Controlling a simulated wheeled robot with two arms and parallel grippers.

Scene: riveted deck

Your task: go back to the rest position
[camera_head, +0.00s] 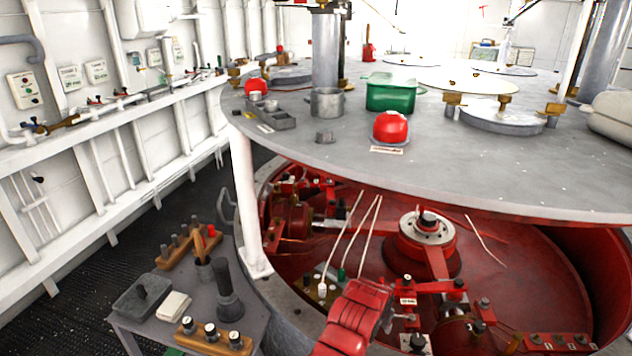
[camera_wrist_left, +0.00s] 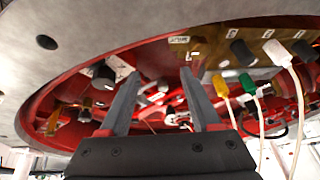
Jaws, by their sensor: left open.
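My left gripper (camera_wrist_left: 158,75) shows in the left wrist view with its two dark fingers spread apart. Nothing is between the fingers. They point up toward the red machinery under the round grey deck (camera_wrist_left: 45,80). To their right, apart from them, are a yellow plug (camera_wrist_left: 220,87), a green plug (camera_wrist_left: 247,83) and a white plug (camera_wrist_left: 278,53) with pale cables. In the head view I cannot make out the left gripper clearly. My right gripper is in neither view.
The round grey deck (camera_head: 480,165) carries a green box (camera_head: 390,95) and a red dome (camera_head: 390,126). Below it lies an open red pit with a central hub (camera_head: 427,228). A small grey table (camera_head: 135,325) with tools stands at lower left. Dark floor (camera_head: 85,270) beside it looks clear.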

